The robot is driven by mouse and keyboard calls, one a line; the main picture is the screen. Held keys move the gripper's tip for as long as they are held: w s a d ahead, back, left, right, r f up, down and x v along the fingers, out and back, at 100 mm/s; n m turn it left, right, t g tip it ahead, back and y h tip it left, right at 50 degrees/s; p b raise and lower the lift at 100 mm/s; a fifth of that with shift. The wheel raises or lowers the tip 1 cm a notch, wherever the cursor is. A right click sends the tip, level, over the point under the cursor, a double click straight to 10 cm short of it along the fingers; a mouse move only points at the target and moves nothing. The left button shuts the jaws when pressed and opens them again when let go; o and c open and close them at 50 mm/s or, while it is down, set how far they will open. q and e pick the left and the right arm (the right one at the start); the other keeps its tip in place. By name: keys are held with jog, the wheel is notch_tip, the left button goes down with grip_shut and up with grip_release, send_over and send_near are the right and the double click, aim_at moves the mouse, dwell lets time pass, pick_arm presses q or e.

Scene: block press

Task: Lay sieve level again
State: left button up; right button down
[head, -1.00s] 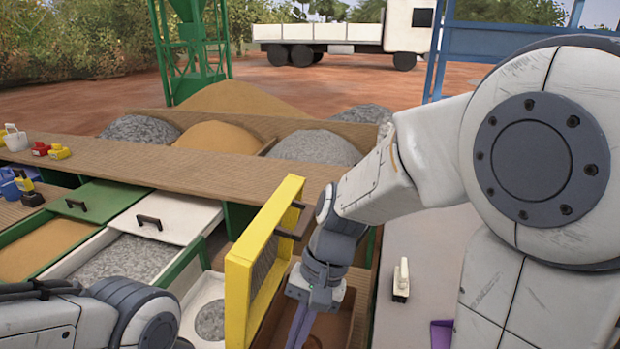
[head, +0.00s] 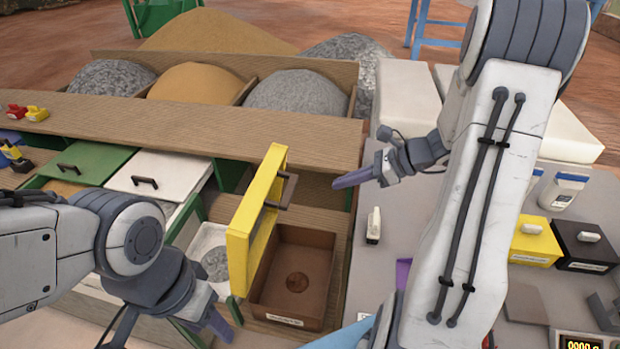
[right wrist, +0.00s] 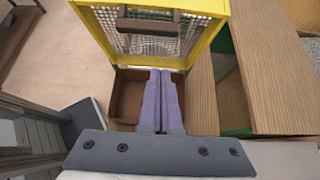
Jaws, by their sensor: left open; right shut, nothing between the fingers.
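The sieve (head: 258,222) is a yellow frame with wire mesh. It stands steeply tilted on edge by the left side of an open brown box (head: 318,238). In the right wrist view the sieve (right wrist: 103,38) shows its mesh face and a dark handle (right wrist: 148,22). My right gripper (head: 348,181) is shut and empty, up and right of the sieve and apart from it; its purple fingers (right wrist: 162,75) point toward the sieve in the right wrist view. My left gripper (head: 208,326) is open and empty, just below and left of the sieve; its fingers are partly hidden by the arm.
A white tray (head: 195,245) with grey gravel lies left of the sieve. Green (head: 90,163) and white (head: 160,174) lids and a wooden shelf (head: 200,125) lie behind. On the right table stand a small white object (head: 374,226), yellow (head: 535,243) and black (head: 588,243) boxes.

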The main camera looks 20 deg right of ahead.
jog(key=w+a+f+p, duration=0.2)
jog(key=w+a, duration=0.2)
jog(key=a, duration=0.2)
jog(key=shift+w+a+p, duration=0.2)
jog(key=shift+a+p, duration=0.15)
jog(key=shift+p, duration=0.05)
